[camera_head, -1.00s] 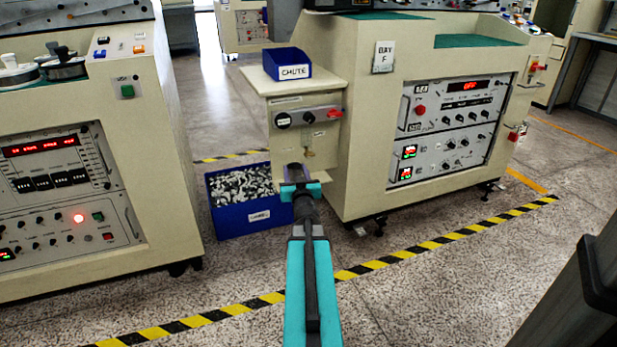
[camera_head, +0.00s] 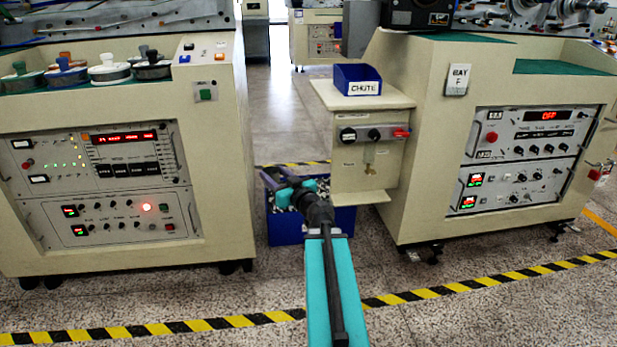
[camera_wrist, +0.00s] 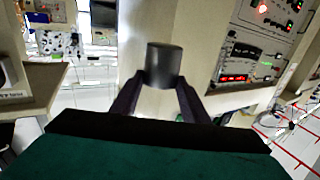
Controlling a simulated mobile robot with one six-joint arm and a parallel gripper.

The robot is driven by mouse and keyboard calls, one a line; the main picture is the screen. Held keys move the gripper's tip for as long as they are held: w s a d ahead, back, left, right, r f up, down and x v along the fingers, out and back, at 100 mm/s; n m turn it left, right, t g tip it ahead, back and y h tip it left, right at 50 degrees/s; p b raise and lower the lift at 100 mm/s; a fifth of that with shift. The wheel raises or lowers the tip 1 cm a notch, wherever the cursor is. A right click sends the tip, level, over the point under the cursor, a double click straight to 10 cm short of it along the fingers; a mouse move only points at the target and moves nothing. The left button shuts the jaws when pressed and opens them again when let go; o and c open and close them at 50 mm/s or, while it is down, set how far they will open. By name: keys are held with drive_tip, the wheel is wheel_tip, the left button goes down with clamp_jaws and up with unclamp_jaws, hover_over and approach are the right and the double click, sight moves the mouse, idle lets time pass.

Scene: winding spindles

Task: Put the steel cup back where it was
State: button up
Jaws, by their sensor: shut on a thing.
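The steel cup (camera_wrist: 164,62) is a dark grey, smooth cylinder in the wrist view. My gripper (camera_wrist: 162,84) is shut on it, with one dark finger on each side, and it looks upright relative to the fingers. In the head view my gripper (camera_head: 281,180) is in front of the blue bin, just left of the chute cabinet (camera_head: 352,160). The cup cannot be made out clearly there. A small low ledge (camera_head: 362,198) juts out at the foot of the chute cabinet, and no object shows on its visible part.
A blue tray labelled CHUTE (camera_head: 357,80) stands on the cabinet top. The blue floor bin (camera_head: 285,230) is partly hidden behind my arm. Large cream machines stand at left (camera_head: 120,240) and right (camera_head: 430,150). Yellow-black tape (camera_head: 440,291) crosses the floor.

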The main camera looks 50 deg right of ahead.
drive_tip(key=w+a+n+g+y, duration=0.1)
drive_tip(key=w+a+n+y, duration=0.3)
drive_tip(key=a, duration=0.7)
drive_tip(key=a+n+y, duration=0.3)
drive_tip(key=a+y, duration=0.3)
drive_tip(key=a, duration=0.5)
drive_tip(key=s+a+f+n+g+y, duration=0.1)
drive_tip(key=s+a+n+g+y, duration=0.1)
drive_tip(key=a, duration=0.7)
drive_tip(key=s+a+f+n+g+y, duration=0.1)
drive_tip(key=a+n+g+y, duration=0.3)
drive_tip(key=a, duration=0.6)
drive_tip(key=shift+s+a+f+y, duration=0.2)
drive_tip(key=shift+s+f+y, duration=0.3)
drive_tip(key=shift+y, duration=0.6)
drive_tip(key=shift+a+r, duration=0.1)
